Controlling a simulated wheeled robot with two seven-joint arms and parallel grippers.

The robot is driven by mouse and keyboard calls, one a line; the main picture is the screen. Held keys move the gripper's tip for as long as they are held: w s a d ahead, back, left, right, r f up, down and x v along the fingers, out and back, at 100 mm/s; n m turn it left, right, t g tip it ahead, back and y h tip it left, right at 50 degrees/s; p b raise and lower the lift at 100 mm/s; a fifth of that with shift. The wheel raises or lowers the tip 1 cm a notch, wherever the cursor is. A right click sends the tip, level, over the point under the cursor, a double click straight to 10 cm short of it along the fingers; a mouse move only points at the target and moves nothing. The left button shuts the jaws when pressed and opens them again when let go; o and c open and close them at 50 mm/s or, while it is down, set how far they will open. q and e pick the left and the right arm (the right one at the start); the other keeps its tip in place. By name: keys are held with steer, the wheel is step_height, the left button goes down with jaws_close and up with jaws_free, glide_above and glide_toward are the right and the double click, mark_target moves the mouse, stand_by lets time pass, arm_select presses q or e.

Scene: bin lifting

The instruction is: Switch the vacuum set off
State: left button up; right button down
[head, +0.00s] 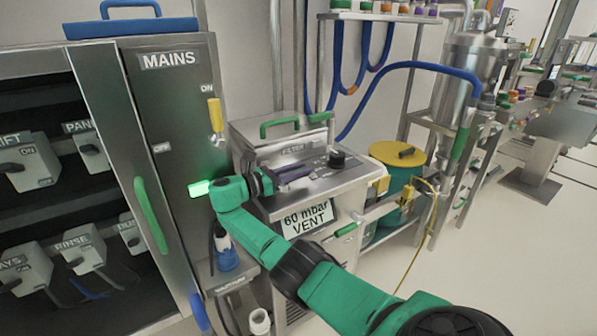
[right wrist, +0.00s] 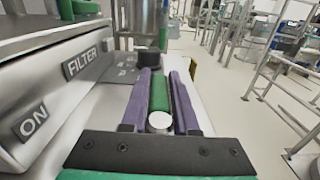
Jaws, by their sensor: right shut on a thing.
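The vacuum set is a steel unit (head: 345,180) with a FILTER label, a black knob (head: 337,159) and a display (head: 308,218) reading "60 mbar VENT". My right gripper (head: 294,172) is at its top panel, with purple fingers pointing right. In the right wrist view the fingers (right wrist: 158,100) are closed on a green bar with a white round end (right wrist: 158,121), lying lengthwise between them. An ON label (right wrist: 33,123) shows at the left there. The bar is hidden by the fingers in the head view. My left gripper is not in view.
The MAINS cabinet (head: 165,95), with a yellow lever (head: 215,115) near its ON mark, stands left. A yellow-lidded drum (head: 398,153) and blue hoses (head: 400,66) are to the right. Open floor lies far right.

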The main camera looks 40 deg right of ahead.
steer(key=shift+s+f, duration=0.1)
steer(key=c, duration=0.7)
jaws_free()
steer(key=b+v, duration=0.3)
steer(key=v, duration=0.6)
steer(key=shift+a+f, duration=0.2)
steer(key=shift+b+v, duration=0.95)
steer(key=shift+v, duration=0.05)
steer(key=shift+a+r, duration=0.15)
steer(key=shift+a, duration=0.05)
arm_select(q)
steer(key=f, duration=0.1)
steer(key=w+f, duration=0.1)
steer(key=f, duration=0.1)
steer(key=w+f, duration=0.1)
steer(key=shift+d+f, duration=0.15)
arm_select(e)
steer(key=shift+r, duration=0.1)
